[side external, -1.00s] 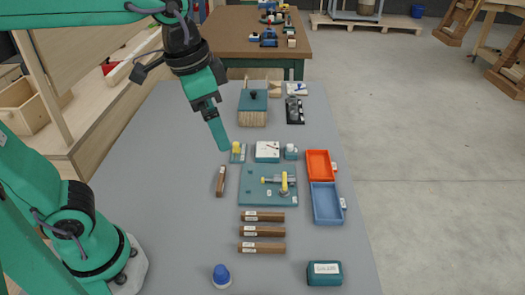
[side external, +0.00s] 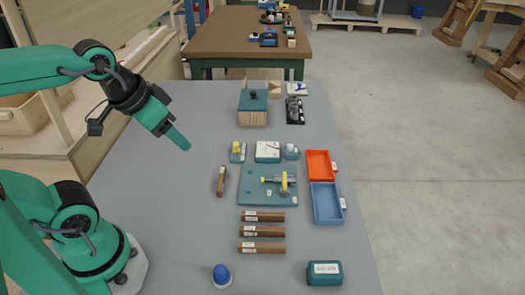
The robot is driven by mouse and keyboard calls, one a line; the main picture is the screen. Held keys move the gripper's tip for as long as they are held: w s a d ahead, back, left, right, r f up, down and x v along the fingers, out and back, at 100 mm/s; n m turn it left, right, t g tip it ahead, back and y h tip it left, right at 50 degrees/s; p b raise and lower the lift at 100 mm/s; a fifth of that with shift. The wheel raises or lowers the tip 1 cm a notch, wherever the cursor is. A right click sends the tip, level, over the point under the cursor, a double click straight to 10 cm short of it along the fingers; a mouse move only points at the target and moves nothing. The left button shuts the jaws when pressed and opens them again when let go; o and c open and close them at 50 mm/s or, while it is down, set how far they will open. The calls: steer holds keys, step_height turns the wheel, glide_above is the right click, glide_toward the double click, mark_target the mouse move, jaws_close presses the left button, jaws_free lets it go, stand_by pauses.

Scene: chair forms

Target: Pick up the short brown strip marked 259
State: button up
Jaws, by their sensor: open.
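A short brown strip (side external: 221,181) with a pale label lies on the grey table, left of the teal board and pointing roughly away from the camera. Its number is too small to read. Three other brown strips lie in a row nearer the camera: the far one (side external: 267,216), the middle one (side external: 265,232) and the near one (side external: 262,248). They have pale labels that I cannot read. My gripper (side external: 184,143) is open and empty, above the table, up and left of the short strip and apart from it. Its fingers overlap in this view.
A teal board (side external: 254,198) with a yellow-handled clamp lies right of the short strip. Red (side external: 318,165) and blue (side external: 325,216) trays stand at the right. A blue-capped item (side external: 221,276) and a teal box (side external: 324,273) are nearest the camera. The table's left part is clear.

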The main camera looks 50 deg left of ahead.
steer(key=shift+c, duration=1.1)
steer(key=w+d+f+m+g, duration=0.2)
steer(key=d+f+m, duration=0.1)
steer(key=d+f, duration=0.2)
steer(key=w+d+f+m+g, duration=0.1)
steer(key=w+d+f+m, duration=0.1)
steer(key=d+f, duration=0.3)
steer(key=w+d+f+m+g, duration=0.1)
steer(key=d+f+m+g, duration=0.1)
steer(key=d+f+m, duration=0.2)
steer(key=shift+w+d+f+g, duration=0.2)
steer(key=shift+d+f, duration=0.3)
steer(key=shift+d, duration=0.3)
steer(key=shift+w+d+f+g, duration=0.1)
steer(key=shift+w+d+f, duration=0.1)
steer(key=shift+d+f, duration=0.45)
steer(key=shift+d+r, duration=0.1)
steer(key=shift+r, duration=0.1)
steer(key=shift+f, duration=0.1)
